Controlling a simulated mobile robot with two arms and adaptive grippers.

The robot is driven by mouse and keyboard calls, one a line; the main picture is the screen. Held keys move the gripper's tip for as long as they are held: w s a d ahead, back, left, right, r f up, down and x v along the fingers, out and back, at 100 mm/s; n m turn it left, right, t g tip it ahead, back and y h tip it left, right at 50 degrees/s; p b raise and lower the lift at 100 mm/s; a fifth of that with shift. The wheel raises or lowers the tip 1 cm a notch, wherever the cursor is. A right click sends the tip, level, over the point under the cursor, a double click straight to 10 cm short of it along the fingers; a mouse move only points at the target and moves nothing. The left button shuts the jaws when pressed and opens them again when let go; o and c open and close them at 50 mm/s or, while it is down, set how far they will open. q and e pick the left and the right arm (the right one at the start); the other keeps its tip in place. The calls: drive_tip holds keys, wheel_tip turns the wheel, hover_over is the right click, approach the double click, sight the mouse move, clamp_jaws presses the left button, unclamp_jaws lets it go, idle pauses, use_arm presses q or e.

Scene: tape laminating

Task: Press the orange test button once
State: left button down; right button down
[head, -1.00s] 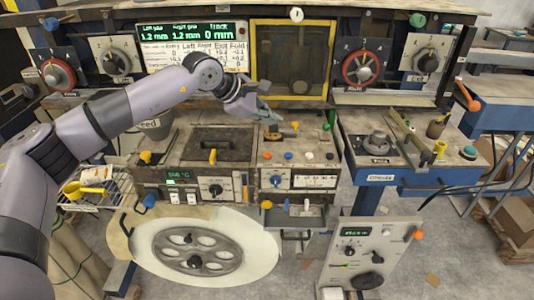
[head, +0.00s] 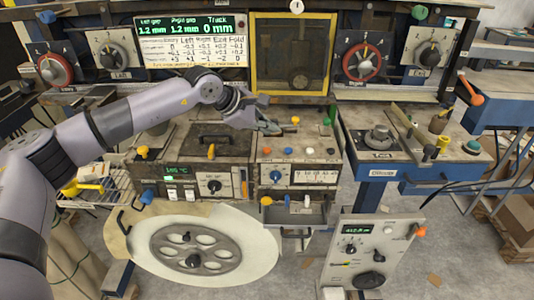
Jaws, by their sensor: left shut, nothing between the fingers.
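A small orange button (head: 267,150) sits at the left end of a row of coloured buttons on the middle console (head: 283,163). Another orange knob (head: 295,119) stands further back on that console, and an orange one (head: 266,201) is low at its front. I cannot read which is labelled test. My left gripper (head: 271,128) is shut and empty, above the back left of the console. It appears above and behind the row's orange button, apart from it. My right gripper is not in view.
A yellow-framed window (head: 328,55) and a display screen (head: 192,28) stand behind. A large pale reel (head: 205,248) is at the front left. A blue-edged bench (head: 400,183) is at right.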

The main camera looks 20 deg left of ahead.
sight(268, 151)
use_arm(q)
wheel_tip(268, 151, down, 4)
drive_tip(key=shift+r+b, duration=0.25)
drive_tip(key=shift+b, duration=0.85)
drive_tip(key=shift+f, duration=0.1)
idle(0.3)
drive_tip(key=shift+f+b, duration=0.35)
drive_tip(key=shift+b, duration=0.25)
drive_tip(key=shift+f+b, duration=0.6)
drive_tip(key=shift+f, duration=0.05)
idle(0.5)
drive_tip(key=shift+r, duration=0.15)
drive_tip(key=shift+r+p, duration=0.4)
drive_tip(key=shift+r, duration=0.5)
